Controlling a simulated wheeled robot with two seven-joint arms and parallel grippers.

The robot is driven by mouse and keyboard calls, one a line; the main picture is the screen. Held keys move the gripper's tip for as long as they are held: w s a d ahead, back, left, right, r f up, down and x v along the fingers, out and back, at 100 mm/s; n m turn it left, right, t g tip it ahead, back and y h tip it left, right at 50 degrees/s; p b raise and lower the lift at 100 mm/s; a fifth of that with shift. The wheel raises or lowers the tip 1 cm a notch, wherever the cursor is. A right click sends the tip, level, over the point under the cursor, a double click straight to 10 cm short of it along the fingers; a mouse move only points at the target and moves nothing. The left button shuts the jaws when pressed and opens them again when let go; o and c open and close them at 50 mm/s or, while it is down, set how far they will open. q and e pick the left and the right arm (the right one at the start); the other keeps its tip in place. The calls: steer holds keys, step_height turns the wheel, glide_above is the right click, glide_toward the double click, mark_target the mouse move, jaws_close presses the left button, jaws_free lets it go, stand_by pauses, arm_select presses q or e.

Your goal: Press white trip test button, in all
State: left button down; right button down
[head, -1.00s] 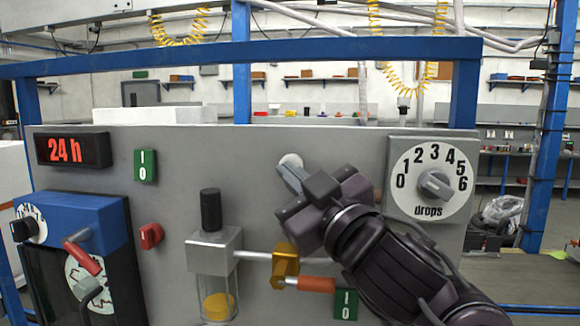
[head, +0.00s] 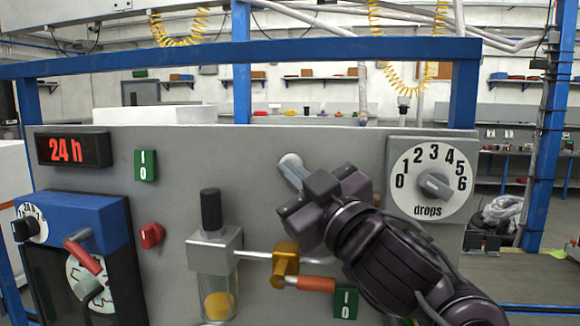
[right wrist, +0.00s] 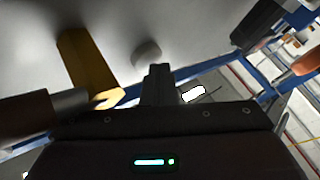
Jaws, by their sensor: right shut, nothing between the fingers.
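The round white button (head: 291,160) is on the grey panel (head: 330,150), left of the drops dial. My right gripper (head: 288,170) is shut and empty, its fingertips at the lower edge of the button in the head view and covering part of it. I cannot tell whether they touch it. In the right wrist view the button (right wrist: 146,54) shows as a pale disc just beyond the shut fingers (right wrist: 157,72). My left gripper is not in view.
The panel carries a drops dial (head: 434,185), a green switch (head: 145,165), a red knob (head: 151,235), a lubricator (head: 214,250), a yellow valve (head: 285,260) with an orange handle and a red 24 h display (head: 73,149). A blue rail (head: 300,51) runs above.

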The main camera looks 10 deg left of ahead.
stand_by(0.4)
steer(key=shift+s, duration=0.75)
steer(key=shift+s, duration=0.1)
steer(key=shift+s, duration=2.4)
steer(key=shift+f, duration=0.1)
